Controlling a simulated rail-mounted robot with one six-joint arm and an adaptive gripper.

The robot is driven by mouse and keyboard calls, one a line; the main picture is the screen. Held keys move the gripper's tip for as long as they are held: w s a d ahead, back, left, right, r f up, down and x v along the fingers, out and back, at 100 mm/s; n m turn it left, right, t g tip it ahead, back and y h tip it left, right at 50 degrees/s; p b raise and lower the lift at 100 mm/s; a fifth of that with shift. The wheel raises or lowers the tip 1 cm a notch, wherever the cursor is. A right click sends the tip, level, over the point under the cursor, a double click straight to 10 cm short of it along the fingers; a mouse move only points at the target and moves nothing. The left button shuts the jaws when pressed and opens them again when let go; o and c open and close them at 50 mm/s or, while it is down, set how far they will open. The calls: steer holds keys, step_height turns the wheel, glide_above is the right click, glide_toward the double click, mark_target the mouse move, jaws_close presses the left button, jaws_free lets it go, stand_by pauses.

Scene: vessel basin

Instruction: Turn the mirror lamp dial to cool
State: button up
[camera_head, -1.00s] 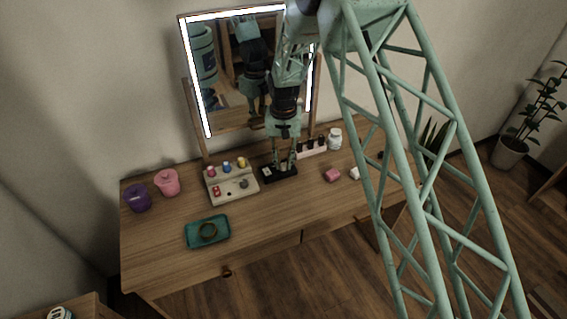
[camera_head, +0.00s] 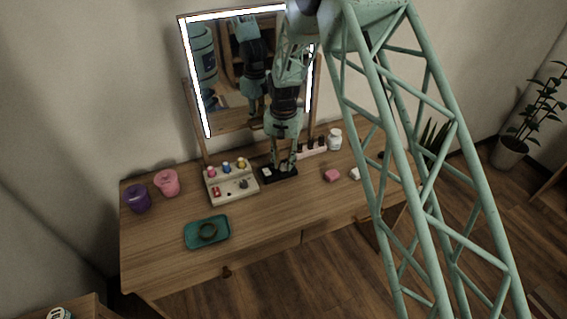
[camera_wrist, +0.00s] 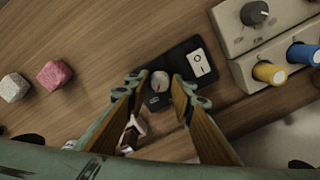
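The lamp control is a black base (camera_wrist: 190,60) on the dresser below the mirror, also in the head view (camera_head: 266,174). It carries a round grey dial (camera_wrist: 159,81) and a white rocker switch (camera_wrist: 199,63). The lit-edge mirror (camera_head: 222,75) stands behind. My gripper (camera_wrist: 160,84) is open and points down over the base, with the dial between its fingertips in the wrist view. Small gaps show on both sides of the dial. Its height over the dial is hard to tell. In the head view my gripper (camera_head: 283,166) partly hides the base, and the dial is hidden.
A beige panel (camera_head: 245,192) with coloured knobs stands close left of the base. A rack of dark bottles (camera_head: 313,149) and a white jar (camera_head: 335,139) stand to the right. Pink (camera_head: 331,175) and white blocks, a teal tray (camera_head: 191,238) and two jars are farther off. The front middle is clear.

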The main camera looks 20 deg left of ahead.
mark_target(284, 165)
steer(key=shift+o, duration=0.9)
steer(key=shift+r, duration=0.15)
step_height(284, 165, up, 12)
steer(key=shift+d, duration=0.1)
stand_by(0.7)
